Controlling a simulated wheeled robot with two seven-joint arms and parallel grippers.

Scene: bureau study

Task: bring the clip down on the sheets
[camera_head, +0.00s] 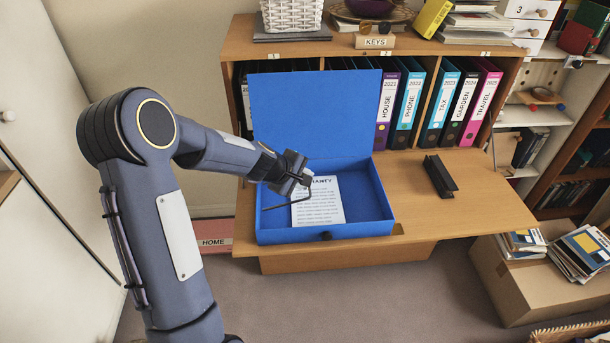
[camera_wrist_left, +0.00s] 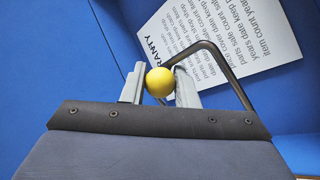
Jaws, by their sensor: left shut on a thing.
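An open blue box file (camera_head: 320,236) lies on the desk, its lid (camera_head: 310,108) standing up at the back. White printed sheets (camera_head: 325,206) lie inside, headed by a word ending in "RANTY"; they also show in the left wrist view (camera_wrist_left: 225,30). The clip (camera_head: 288,206) is a dark bent wire with a yellow ball knob (camera_wrist_left: 160,82). My left gripper (camera_head: 302,178) is over the box, shut on the knob. In the left wrist view the wire (camera_wrist_left: 228,73) crosses in front of the sheets; I cannot tell whether it touches them. My right gripper is out of view.
A black object (camera_head: 440,176) lies on the desk right of the box. Binders (camera_head: 440,105) stand in the shelf behind. The desk's right part (camera_head: 490,200) is clear. A cardboard box (camera_head: 520,285) with books stands at lower right.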

